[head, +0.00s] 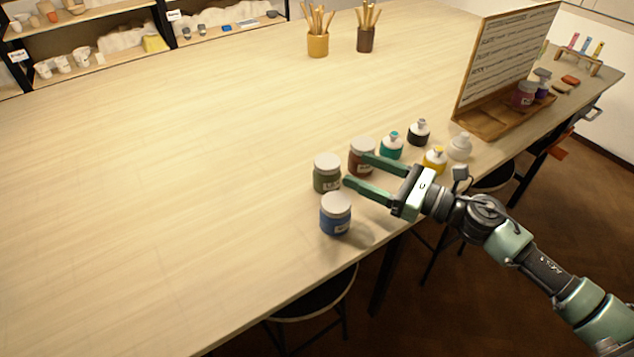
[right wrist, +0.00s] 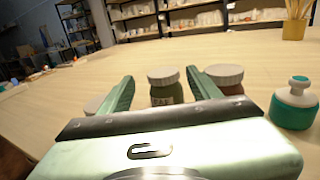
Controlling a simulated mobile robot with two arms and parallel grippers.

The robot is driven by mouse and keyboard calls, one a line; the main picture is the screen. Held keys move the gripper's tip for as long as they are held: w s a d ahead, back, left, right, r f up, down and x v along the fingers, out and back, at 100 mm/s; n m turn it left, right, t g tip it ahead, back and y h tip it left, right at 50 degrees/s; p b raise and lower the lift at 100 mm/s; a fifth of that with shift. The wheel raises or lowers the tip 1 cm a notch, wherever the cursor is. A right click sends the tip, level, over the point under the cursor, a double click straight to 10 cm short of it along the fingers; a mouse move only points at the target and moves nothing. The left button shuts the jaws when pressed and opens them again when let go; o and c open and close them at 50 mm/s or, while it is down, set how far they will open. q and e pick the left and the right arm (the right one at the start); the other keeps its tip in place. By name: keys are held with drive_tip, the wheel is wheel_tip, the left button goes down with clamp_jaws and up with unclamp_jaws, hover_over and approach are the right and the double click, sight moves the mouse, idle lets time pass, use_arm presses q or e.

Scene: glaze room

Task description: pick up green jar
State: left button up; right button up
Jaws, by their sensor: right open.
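The green jar (head: 326,175) has a white lid and stands upright on the table among other jars. My right gripper (head: 354,168) is open, its two green fingers pointing left toward the jar, just to its right. In the right wrist view the green jar (right wrist: 166,90) shows ahead, between the two open fingers (right wrist: 163,90), its lower part hidden by the gripper body. I cannot tell from the views whether a finger touches it. My left gripper is not in view.
A blue jar (head: 336,217) stands in front and a brown-red jar (head: 361,152) behind, close to the fingers. A teal bottle (head: 391,147), black bottle (head: 418,132), yellow bottle (head: 435,158) and white bottle (head: 459,147) stand nearby. The table (head: 170,190) is clear to the left.

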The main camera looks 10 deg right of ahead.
sight(332, 162)
drive_tip(key=shift+w+a+f, duration=0.25)
drive_tip(key=shift+f, duration=0.35)
drive_tip(key=shift+w+a+f+b, duration=0.1)
drive_tip(key=shift+w+a+b, duration=0.15)
drive_tip(key=shift+b, duration=0.05)
drive_tip(key=shift+p+x, duration=0.45)
drive_tip(key=shift+x, duration=0.45)
drive_tip(key=p+x, duration=0.2)
drive_tip(key=x, duration=0.3)
drive_tip(key=shift+d+p, duration=0.15)
drive_tip(key=shift+p, duration=0.15)
drive_tip(key=shift+w+a+f, duration=0.15)
drive_tip(key=shift+w+a, duration=0.2)
drive_tip(key=shift+w, duration=0.05)
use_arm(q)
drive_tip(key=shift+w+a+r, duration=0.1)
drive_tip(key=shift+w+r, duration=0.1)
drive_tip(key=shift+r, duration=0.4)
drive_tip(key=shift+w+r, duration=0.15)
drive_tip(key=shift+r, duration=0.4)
use_arm(e)
clamp_jaws()
